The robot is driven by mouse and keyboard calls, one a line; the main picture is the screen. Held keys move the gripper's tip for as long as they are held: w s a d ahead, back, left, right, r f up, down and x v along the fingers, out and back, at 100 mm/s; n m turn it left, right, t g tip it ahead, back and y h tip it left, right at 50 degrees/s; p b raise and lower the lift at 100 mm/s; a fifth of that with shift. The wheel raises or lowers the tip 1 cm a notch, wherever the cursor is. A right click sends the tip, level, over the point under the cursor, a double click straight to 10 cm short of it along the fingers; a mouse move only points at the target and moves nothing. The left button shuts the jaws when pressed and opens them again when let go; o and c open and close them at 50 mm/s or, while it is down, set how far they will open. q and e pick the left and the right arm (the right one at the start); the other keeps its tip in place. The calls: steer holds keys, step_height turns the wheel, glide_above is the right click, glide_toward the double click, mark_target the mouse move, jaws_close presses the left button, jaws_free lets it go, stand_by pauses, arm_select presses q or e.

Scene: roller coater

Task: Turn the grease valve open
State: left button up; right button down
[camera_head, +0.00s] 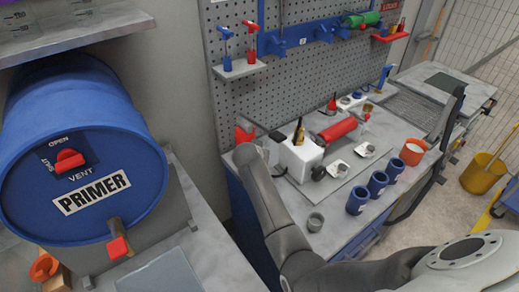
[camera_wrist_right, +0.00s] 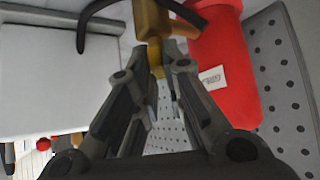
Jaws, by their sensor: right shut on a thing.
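A small brass valve piece (camera_head: 299,132) stands at the white block (camera_head: 300,158) on the workbench, beside a red cylinder (camera_head: 338,130). My right arm reaches in from the lower right, and its gripper (camera_head: 279,139) is at the left side of the block. In the right wrist view, the fingers of my right gripper (camera_wrist_right: 158,66) are closed on the lower end of the brass piece (camera_wrist_right: 153,22). The red cylinder (camera_wrist_right: 222,75), with a white label, is close to the right finger. The fingers partly hide the brass piece. My left gripper is not in view.
A blue PRIMER drum (camera_head: 80,150) with a red vent knob (camera_head: 69,160) stands at the left. A pegboard (camera_head: 290,75) with tools rises behind.

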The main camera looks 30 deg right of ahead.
steer(key=n+y+p, duration=0.1)
steer(key=n+t+p, duration=0.1)
steer(key=shift+s+d+r+n+y, duration=0.1)
steer(key=shift+d+r+n+y, duration=0.1)
steer(key=shift+r+n+y, duration=0.15)
steer(key=shift+f+n+t+y+p, duration=0.25)
steer(key=shift+n+t+y+p, duration=0.2)
steer(key=shift+n+y, duration=0.6)
steer(key=shift+n, duration=0.3)
steer(key=c, duration=1.5)
jaws_free()
steer(key=shift+f, duration=0.1)
steer(key=shift+s+r, duration=0.2)
steer(key=shift+r, duration=0.05)
steer(key=s+a, duration=0.1)
steer(key=s, duration=0.3)
steer(key=s+a, duration=0.1)
steer(key=s, duration=0.3)
steer(key=s+a, duration=0.1)
steer(key=s, duration=0.3)
steer(key=shift+r, duration=0.2)
